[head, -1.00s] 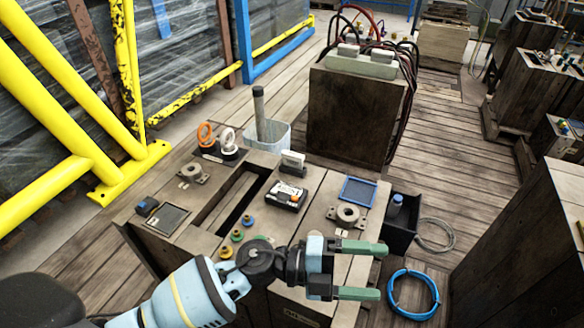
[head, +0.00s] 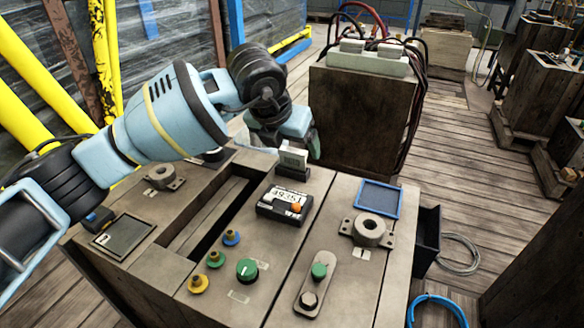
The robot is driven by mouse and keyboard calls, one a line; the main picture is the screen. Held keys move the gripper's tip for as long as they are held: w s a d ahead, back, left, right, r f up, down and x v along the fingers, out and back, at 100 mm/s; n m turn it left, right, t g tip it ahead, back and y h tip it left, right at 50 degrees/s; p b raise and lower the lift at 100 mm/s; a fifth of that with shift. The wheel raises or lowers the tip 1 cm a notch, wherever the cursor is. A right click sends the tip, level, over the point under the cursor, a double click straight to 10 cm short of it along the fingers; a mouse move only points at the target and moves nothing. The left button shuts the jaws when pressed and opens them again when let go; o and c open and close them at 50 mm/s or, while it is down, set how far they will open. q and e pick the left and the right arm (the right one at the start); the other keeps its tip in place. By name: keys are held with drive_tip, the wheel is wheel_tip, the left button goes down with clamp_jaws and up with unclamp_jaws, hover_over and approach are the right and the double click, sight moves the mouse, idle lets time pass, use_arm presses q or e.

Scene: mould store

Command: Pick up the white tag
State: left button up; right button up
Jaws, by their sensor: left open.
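A small white upright plate (head: 293,158), which looks like the white tag, stands in a dark base (head: 293,172) near the back of the wooden workbench top (head: 270,238). My left gripper (head: 289,145) is open just above and behind it, with its fingers pointing down. The fingers are partly hidden by the hand, and I cannot tell whether they touch the plate. My right gripper is not in view.
A black device with a display (head: 285,204) sits in front of the plate. Green, blue and yellow knobs (head: 247,269) are nearer. A long slot (head: 212,220) lies left, a ring mount (head: 369,230) and blue-framed pad (head: 380,198) right.

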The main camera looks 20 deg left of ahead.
sight(292, 151)
use_arm(q)
drive_tip(key=shift+w+a+f+y+b, duration=0.15)
drive_tip(key=shift+w+a+f+b, duration=0.2)
drive_tip(key=shift+w, duration=0.15)
drive_tip(key=shift+w+a+f+y+b, duration=0.2)
drive_tip(key=shift+w+a+f, duration=0.15)
drive_tip(key=shift+w, duration=0.25)
drive_tip(key=shift+f, duration=0.2)
drive_tip(key=b+x, duration=0.2)
drive_tip(key=x, duration=0.2)
drive_tip(key=shift+w+d+f, duration=0.1)
drive_tip(key=shift+d+f, duration=0.05)
drive_tip(key=shift+f, duration=0.1)
drive_tip(key=shift+w+f, duration=0.1)
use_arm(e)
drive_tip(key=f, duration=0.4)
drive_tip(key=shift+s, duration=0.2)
